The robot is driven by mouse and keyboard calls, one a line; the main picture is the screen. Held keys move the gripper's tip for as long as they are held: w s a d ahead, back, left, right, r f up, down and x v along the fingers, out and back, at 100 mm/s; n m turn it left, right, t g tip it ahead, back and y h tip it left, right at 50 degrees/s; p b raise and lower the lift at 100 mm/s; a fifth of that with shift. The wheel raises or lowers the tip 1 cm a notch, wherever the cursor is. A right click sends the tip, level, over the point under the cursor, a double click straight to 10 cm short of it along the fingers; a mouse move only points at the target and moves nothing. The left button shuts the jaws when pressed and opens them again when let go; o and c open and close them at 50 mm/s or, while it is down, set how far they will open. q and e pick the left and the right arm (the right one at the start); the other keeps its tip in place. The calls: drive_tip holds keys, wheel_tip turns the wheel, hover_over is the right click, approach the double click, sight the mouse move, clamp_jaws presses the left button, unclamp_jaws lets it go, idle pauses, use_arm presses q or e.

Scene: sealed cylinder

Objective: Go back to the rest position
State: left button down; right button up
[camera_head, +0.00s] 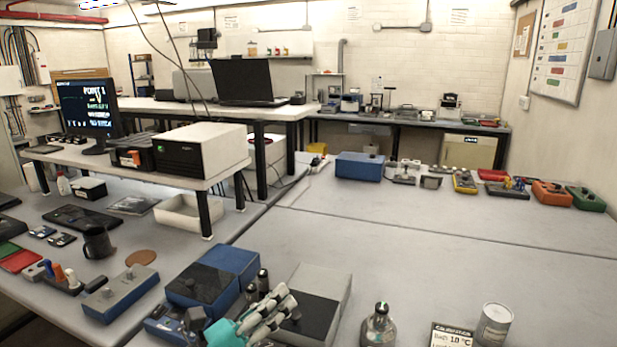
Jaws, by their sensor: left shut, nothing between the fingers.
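My left gripper (286,300), with pale grey fingers and a teal part, is at the bottom centre. It is shut and empty. It shows in front of a grey box with a dark top (312,312), right of a blue box with a dark top (202,286). Whether it touches either box I cannot tell. A silver-grey cylinder (495,325) stands upright at the bottom right, well apart from the gripper. My right gripper is not in view.
A bottle (378,328) and a small sign card (452,336) stand between gripper and cylinder. Dark vials (262,281) are close behind the gripper. A blue control box (121,294) is at left.

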use_arm(q)
drive_tip(key=a+f+n+t+y, duration=0.3)
drive_tip(key=a+n+y, duration=0.45)
drive_tip(key=n, duration=0.55)
drive_tip(key=a+f+n+t+y, duration=0.25)
drive_tip(key=a+n+y, duration=0.45)
drive_tip(key=n, duration=0.5)
drive_tip(key=s+a+f+n+g+y, duration=0.35)
drive_tip(key=s+f+n+g, duration=0.3)
drive_tip(key=f, duration=0.45)
drive_tip(key=s+d+f+n+g+h, duration=0.1)
drive_tip(key=s+f+n+g, duration=0.2)
drive_tip(key=s+f+g, duration=0.5)
drive_tip(key=s+d+f+n+g+h, duration=0.15)
drive_tip(key=s+f+n, duration=0.25)
drive_tip(key=s, duration=0.8)
wheel_tip(320, 180, down, 26)
drive_tip(key=g, duration=0.1)
drive_tip(key=s+a+f+g, duration=0.1)
drive_tip(key=s+a+f, duration=0.1)
drive_tip(key=s+f, duration=1.4)
drive_tip(key=shift+s+a+f, duration=0.3)
drive_tip(key=shift+s+f, duration=0.1)
drive_tip(key=shift+s, duration=0.5)
drive_tip(key=shift+m+g+y, duration=0.25)
